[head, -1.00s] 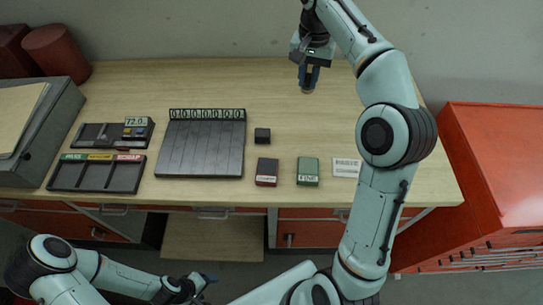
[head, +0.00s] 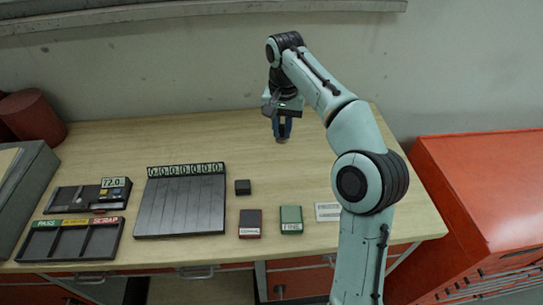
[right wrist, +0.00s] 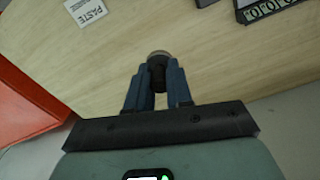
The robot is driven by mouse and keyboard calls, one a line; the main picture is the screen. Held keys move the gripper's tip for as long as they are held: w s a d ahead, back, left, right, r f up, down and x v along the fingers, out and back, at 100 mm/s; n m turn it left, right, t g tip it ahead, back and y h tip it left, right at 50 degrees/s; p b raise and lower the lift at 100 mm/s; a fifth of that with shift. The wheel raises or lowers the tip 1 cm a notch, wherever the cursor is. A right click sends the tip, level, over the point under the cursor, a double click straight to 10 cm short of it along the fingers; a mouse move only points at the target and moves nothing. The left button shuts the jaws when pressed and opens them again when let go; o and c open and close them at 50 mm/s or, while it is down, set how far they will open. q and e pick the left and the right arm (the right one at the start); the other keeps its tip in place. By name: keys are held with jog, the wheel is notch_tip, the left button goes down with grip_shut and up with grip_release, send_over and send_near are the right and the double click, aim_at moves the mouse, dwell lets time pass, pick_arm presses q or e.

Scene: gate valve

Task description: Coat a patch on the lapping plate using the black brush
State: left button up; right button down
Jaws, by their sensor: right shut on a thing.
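The lapping plate appears to be the dark grooved slab (head: 180,205) with a row of number tags along its back edge, left of centre on the bench. My right gripper (head: 282,130) is above the back of the bench, right of and behind the slab. It is shut on a dark, round-ended thing that looks like the black brush (right wrist: 157,73); its paler tip points down, apart from the slab. The fingers hide most of its handle. In the right wrist view, the gripper (right wrist: 157,90) has one blue finger on each side of it. My left gripper is out of view.
A small black block (head: 243,187), a red box (head: 250,223), a green box (head: 291,219) and a white label card (head: 328,211) lie right of the slab. A three-bay tray (head: 70,240) and a readout device (head: 88,196) lie left. The back right bench is clear.

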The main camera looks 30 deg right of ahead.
dwell(0.3)
jog(key=s+a+f+b, duration=0.2)
jog(key=a+f+b, duration=0.1)
jog(key=a+f, duration=0.2)
jog(key=s+a+f+b, duration=0.2)
jog(key=a+f+b, duration=0.2)
jog(key=a+f, duration=0.1)
jog(key=s+a+f+b, duration=0.2)
jog(key=a+f+b, duration=0.2)
jog(key=f, duration=0.2)
jog(key=shift+s+a+f, duration=0.15)
jog(key=shift+a+f, duration=0.1)
jog(key=shift+a, duration=0.15)
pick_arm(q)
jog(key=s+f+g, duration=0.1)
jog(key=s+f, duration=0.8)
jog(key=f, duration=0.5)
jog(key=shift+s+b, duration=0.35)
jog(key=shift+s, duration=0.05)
pick_arm(e)
jog(key=shift+f, duration=0.15)
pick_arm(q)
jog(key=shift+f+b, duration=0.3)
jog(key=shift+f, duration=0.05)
pick_arm(e)
jog(key=shift+f, duration=0.5)
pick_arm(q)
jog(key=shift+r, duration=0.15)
pick_arm(e)
jog(key=shift+f, duration=0.15)
